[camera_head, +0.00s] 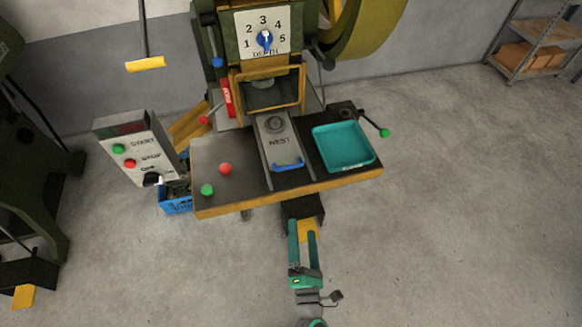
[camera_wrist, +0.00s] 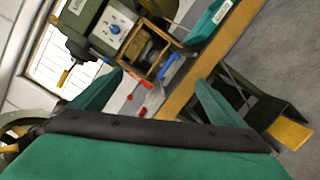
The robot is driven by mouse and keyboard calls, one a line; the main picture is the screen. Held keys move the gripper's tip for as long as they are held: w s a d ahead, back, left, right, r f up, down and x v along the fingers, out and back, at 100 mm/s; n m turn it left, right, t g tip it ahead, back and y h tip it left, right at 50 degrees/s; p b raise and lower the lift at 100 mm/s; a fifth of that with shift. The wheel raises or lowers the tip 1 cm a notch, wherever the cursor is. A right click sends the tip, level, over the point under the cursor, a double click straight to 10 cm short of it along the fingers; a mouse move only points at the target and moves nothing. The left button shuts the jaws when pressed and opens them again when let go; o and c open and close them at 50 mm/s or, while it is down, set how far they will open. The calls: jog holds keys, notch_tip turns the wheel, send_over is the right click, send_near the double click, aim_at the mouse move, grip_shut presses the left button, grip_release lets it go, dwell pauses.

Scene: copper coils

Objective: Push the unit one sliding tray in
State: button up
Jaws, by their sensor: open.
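The sliding tray (camera_head: 272,146) is a light grey plate marked NEST with a round recess. It lies on the press table, extending from the framed opening (camera_head: 268,92) towards the front edge. A blue handle (camera_head: 288,164) sits at its front end. My gripper (camera_head: 302,228) is in front of the table, below the handle in the head view and apart from it. Its two green fingers are spread, with nothing between them. In the wrist view the open fingers (camera_wrist: 152,92) point towards the press, and the blue handle (camera_wrist: 171,62) shows beyond them.
A teal bin (camera_head: 343,146) is on the table right of the tray. Red and green buttons (camera_head: 226,169) are on its left. A control box (camera_head: 135,148) stands left. A dial panel (camera_head: 263,35) is above the opening. A yellow pedal (camera_head: 307,231) is under the table.

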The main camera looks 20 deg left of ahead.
aim_at(290, 166)
jog(key=w+a+f+n+g+y, duration=0.1)
jog(key=w+a+n, duration=0.3)
jog(key=w, duration=0.4)
jog(key=w+a+n+y, duration=0.1)
jog(key=w+a+n, duration=0.3)
jog(key=w+n, duration=0.2)
jog(key=w+a+f+n+g, duration=0.1)
jog(key=w+a+n, duration=0.3)
jog(key=w, duration=0.5)
jog(key=shift+w+f+n+g+y, duration=0.3)
jog(key=shift+w+n+y, duration=0.1)
jog(key=shift+n, duration=0.1)
jog(key=shift+c, duration=0.6)
